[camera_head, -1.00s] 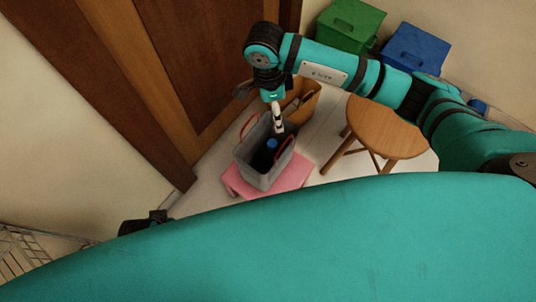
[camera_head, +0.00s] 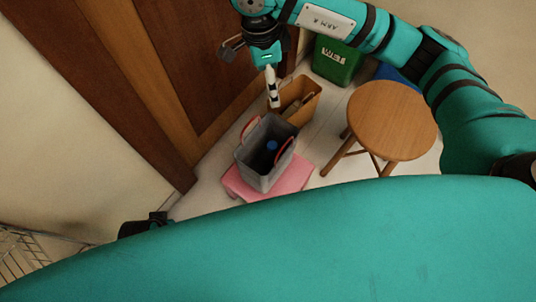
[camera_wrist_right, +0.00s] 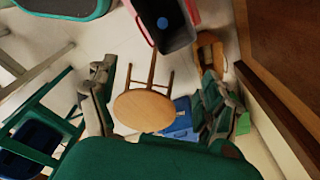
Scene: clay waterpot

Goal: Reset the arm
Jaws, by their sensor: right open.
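My right arm comes in from the upper right in the head view. Its gripper (camera_head: 272,88) points down, above and behind a grey bin (camera_head: 256,172), near a tan basket (camera_head: 305,108). In the right wrist view the two fingers of this gripper (camera_wrist_right: 158,90) are spread wide with nothing between them. The grey bin has red handles, stands on a pink stool (camera_head: 237,186) and holds a small blue thing (camera_head: 272,145).
A round wooden stool (camera_head: 392,120) stands right of the bin. A green box (camera_head: 333,60) and a blue box (camera_head: 395,74) are behind it. A brown wooden door (camera_head: 180,60) is at the left. A wire rack (camera_head: 35,250) is at the lower left.

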